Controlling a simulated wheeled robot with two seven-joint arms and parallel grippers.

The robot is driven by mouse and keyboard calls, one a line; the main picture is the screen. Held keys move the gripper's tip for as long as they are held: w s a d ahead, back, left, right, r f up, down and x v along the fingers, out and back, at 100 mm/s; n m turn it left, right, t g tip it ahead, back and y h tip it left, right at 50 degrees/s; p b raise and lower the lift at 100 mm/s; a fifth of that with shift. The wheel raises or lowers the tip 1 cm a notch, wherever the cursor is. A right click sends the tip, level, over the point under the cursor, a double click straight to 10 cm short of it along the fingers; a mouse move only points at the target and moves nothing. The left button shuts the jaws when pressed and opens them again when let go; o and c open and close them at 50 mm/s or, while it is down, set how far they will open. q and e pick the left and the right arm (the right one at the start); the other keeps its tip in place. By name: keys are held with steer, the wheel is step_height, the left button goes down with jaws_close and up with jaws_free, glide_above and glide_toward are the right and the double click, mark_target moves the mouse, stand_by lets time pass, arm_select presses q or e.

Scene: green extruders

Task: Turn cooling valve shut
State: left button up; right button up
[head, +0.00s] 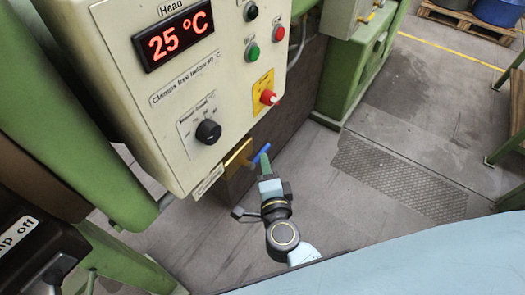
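The valve has a brass-coloured body (237,158) and a blue handle (261,154). It sits low, just below the lower right edge of the control panel in the head view. My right gripper (265,166) reaches up from below, its fingertips right at the blue handle. They overlap the handle in the picture, and I cannot tell whether they touch or grip it. The finger gap is not clear from this angle. My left gripper is not in view.
The cream control panel (170,110) has a red "25 °C" display (173,42), a black dial (208,131) and a red knob (268,97). Green machine frames stand left and behind. Grey floor (390,165) is open to the right, with a green stand (512,150) at the edge.

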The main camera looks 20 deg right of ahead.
mark_target(263, 151)
steer(key=w, duration=0.4)
steer(key=w+f, duration=0.1)
steer(key=shift+w+d, duration=0.4)
steer(key=shift+c, duration=0.5)
jaws_close()
